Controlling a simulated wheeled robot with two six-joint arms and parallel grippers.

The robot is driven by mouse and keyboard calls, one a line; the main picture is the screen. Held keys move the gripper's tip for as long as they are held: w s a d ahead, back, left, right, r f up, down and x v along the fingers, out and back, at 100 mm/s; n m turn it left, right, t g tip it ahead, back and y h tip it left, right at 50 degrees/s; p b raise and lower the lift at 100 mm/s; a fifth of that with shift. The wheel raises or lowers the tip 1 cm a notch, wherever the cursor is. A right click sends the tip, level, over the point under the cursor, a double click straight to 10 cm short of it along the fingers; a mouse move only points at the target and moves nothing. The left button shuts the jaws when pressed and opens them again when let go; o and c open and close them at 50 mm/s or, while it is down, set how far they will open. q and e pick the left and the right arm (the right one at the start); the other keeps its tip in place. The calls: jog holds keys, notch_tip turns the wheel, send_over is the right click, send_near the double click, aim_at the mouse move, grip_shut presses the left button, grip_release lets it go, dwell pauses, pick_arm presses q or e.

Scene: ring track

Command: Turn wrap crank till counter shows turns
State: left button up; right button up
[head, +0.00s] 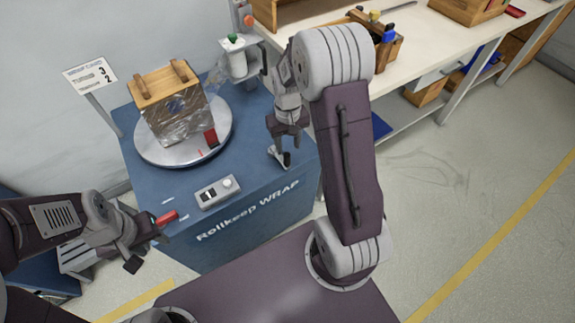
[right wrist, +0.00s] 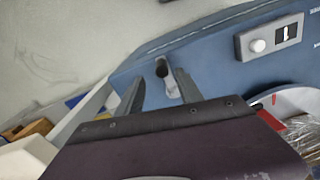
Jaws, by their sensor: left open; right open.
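The wrap machine (head: 250,225) is a blue cabinet with a round turntable (head: 150,155) carrying a film-wrapped load (head: 175,115). The crank (head: 280,156) is a short metal arm with a black knob on the cabinet top's right side. My right gripper (head: 287,134) is open just above it. In the right wrist view the crank knob (right wrist: 162,68) shows between the two open fingers, with no visible grip. My left gripper (head: 146,250) is open and empty at the cabinet's left front.
A white placard (head: 90,75) showing 3 and 2 stands behind left. A red piece (head: 166,218) lies near my left gripper. A film-roll post (head: 237,60) stands behind the turntable. A workbench (head: 430,50) with a wooden tool caddy (head: 385,45) is at right; floor beyond is clear.

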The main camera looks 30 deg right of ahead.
aim_at(287, 160)
jog(key=shift+s+a, duration=0.1)
jog(key=shift+s, duration=0.1)
jog(key=f, duration=0.3)
jog(key=f+b, duration=0.1)
jog(key=f, duration=0.1)
jog(key=f+b, duration=0.1)
jog(key=f, duration=0.2)
jog(key=shift+w+f, duration=0.4)
jog(key=shift+f, duration=0.1)
grip_shut()
jog(key=shift+r, duration=0.1)
dwell(0.5)
